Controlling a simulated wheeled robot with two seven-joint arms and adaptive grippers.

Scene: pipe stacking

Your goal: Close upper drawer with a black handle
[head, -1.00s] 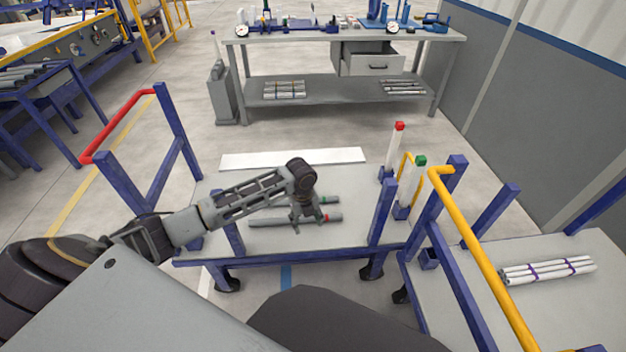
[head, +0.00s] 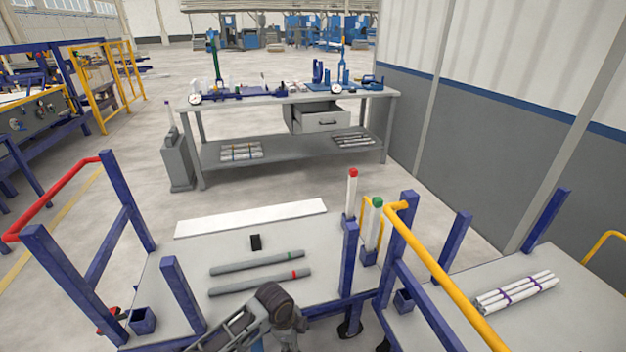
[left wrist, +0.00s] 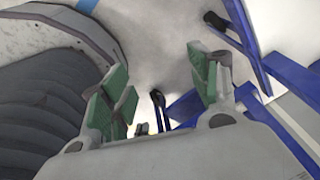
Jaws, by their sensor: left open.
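The drawer (head: 320,123) with a black handle (head: 328,123) is under the right part of the workbench top (head: 290,97), across the floor in the head view. It stands pulled out, its front ahead of its grey housing (head: 291,117). My left gripper (head: 288,338) is low in the head view, partly cut off by the bottom edge and far from the drawer. In the left wrist view its green-padded fingers (left wrist: 160,92) are spread with nothing between them. My right gripper is not in view.
A blue-posted cart (head: 190,250) with two grey pipes (head: 258,262) and a small black object (head: 256,242) stands between me and the bench. A yellow-railed cart (head: 440,300) is at right. A grey canister (head: 178,160) stands left of the bench. Open floor (head: 270,185) lies before the bench.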

